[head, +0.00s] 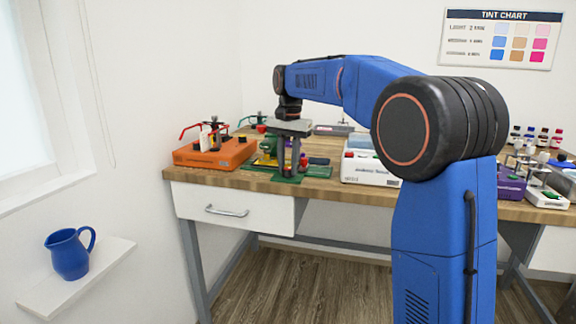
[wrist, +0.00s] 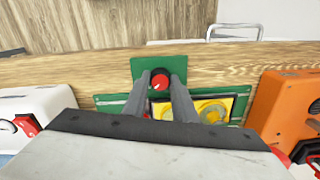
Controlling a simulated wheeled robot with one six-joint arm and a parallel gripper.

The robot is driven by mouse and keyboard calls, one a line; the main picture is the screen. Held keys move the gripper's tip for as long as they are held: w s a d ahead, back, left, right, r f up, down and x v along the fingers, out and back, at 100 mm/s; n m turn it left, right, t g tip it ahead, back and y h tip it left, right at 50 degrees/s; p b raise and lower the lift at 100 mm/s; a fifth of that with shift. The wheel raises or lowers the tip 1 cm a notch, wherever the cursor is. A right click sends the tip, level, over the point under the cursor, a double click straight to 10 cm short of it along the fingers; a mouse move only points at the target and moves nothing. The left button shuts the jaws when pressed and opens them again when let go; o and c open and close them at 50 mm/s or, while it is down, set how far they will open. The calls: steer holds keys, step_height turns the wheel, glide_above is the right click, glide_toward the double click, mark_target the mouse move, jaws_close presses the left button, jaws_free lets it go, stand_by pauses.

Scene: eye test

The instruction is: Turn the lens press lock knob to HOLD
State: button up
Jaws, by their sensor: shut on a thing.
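The lock knob (wrist: 159,81) is a small red knob with a black rim, on a green plate (wrist: 178,62) at the table's edge in the wrist view. A pale mark shows on its red face; I cannot read its setting or any HOLD label. The plate belongs to a green device with a yellow panel (wrist: 225,101), which I take for the lens press; it also shows in the head view (head: 318,171). My gripper (head: 288,172) points down over the green plate. Its fingers are shut on the knob, one on each side.
An orange device (head: 207,154) stands left of the green one, and a white box (head: 368,170) stands to its right. A purple device (head: 510,187) and small bottles are farther right. A blue jug (head: 69,254) sits on a wall shelf.

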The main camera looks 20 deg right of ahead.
steer(key=shift+m, duration=0.3)
steer(key=o, duration=0.8)
steer(key=shift+c, duration=0.2)
step_height(320, 180, up, 17)
steer(key=shift+s+d+r, duration=0.2)
steer(key=shift+d, duration=0.05)
stand_by(0.3)
steer(key=s+d+f+n+t, duration=0.15)
steer(key=s+f, duration=0.35)
steer(key=s, duration=0.5)
steer(key=s+d+f+n+t, duration=0.1)
steer(key=s+d+f+n, duration=0.3)
steer(key=s, duration=0.6)
steer(key=s+f+n+t, duration=0.2)
steer(key=s+f+n, duration=0.1)
steer(key=s+f, duration=1.8)
step_height(320, 180, down, 4)
steer(key=shift+s+d+f, duration=0.2)
steer(key=shift+s+d, duration=0.1)
steer(key=shift+d, duration=0.05)
